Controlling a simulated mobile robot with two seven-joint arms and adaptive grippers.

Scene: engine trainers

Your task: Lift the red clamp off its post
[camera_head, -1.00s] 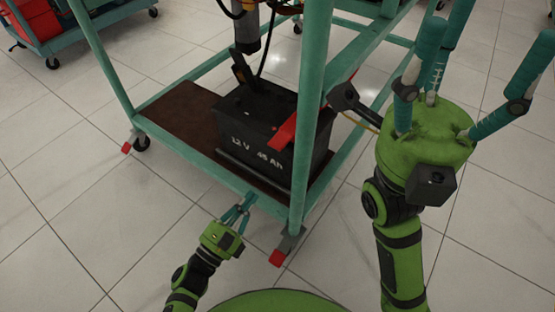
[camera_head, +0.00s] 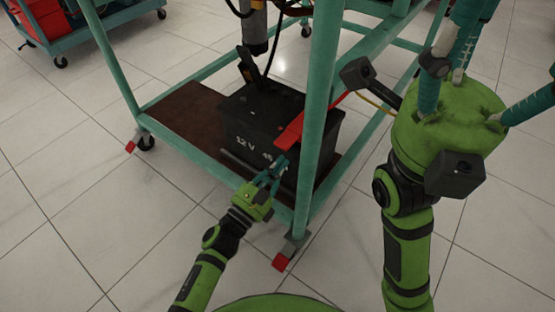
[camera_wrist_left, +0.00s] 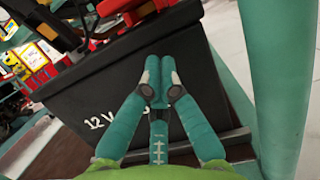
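The red clamp (camera_head: 290,132) sits at the near right top edge of the black 12 V battery (camera_head: 246,129). In the left wrist view, a red piece (camera_wrist_left: 108,31) lies along the battery's top edge; I cannot tell its post there. My left gripper (camera_head: 279,163) is in front of the battery's near face, just below the clamp and apart from it. In the left wrist view its fingertips (camera_wrist_left: 158,75) are together with nothing between them. My right gripper (camera_head: 465,70) has its fingers spread at the upper right, away from the clamp.
The frame's low front rail (camera_head: 185,163) runs below my left gripper. A dark clamp (camera_head: 248,66) and cable are at the battery's back left. The brown shelf (camera_head: 185,115) left of the battery is clear.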

